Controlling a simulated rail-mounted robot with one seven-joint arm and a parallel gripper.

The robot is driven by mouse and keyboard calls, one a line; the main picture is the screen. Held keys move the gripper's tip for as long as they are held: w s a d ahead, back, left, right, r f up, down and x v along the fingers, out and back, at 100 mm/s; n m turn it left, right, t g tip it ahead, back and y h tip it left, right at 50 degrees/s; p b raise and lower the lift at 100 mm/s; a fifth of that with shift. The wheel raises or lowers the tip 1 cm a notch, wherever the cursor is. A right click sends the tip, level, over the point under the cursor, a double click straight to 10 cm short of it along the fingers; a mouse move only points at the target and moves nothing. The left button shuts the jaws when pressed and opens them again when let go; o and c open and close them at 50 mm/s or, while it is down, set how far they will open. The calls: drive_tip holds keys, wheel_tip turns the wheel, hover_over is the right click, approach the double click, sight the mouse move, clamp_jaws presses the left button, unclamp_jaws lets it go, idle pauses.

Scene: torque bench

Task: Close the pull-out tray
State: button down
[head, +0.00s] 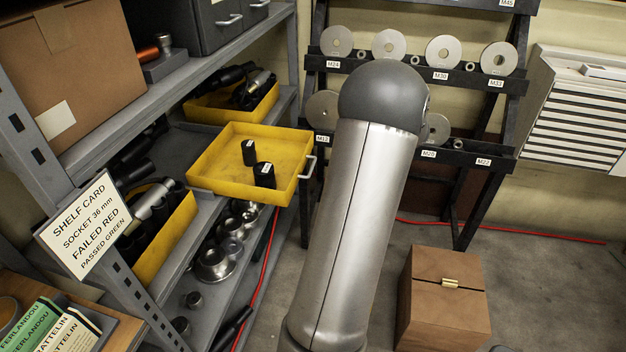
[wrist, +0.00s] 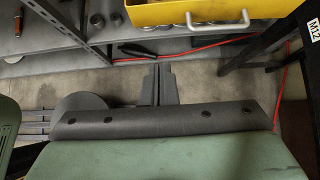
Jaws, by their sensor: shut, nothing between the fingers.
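The yellow pull-out tray (head: 213,163) juts out of the middle shelf in the head view. In the head view my arm shows but my gripper is out of sight.
Other yellow bins (head: 166,236) with dark tools sit on the grey shelf unit (head: 160,126). A dark rack (head: 445,76) with metal discs stands behind my arm. A wooden box (head: 446,300) is on the floor at right. A red cable (head: 268,255) runs along the floor.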

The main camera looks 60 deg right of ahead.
sight(293, 190)
drive_tip(key=shift+w+a+r+p+x, duration=0.2)
drive_tip(key=shift+w+r+x, duration=0.15)
drive_tip(key=shift+x, duration=1.75)
drive_tip(key=shift+w+a+r+p+x, duration=0.15)
drive_tip(key=shift+w+r+x, duration=0.2)
drive_tip(key=shift+x, duration=1.7)
drive_tip(key=shift+w+a+r+p+x, duration=0.1)
drive_tip(key=shift+w+r+p+x, duration=0.2)
drive_tip(key=shift+x, duration=1.8)
drive_tip(key=shift+d, duration=0.1)
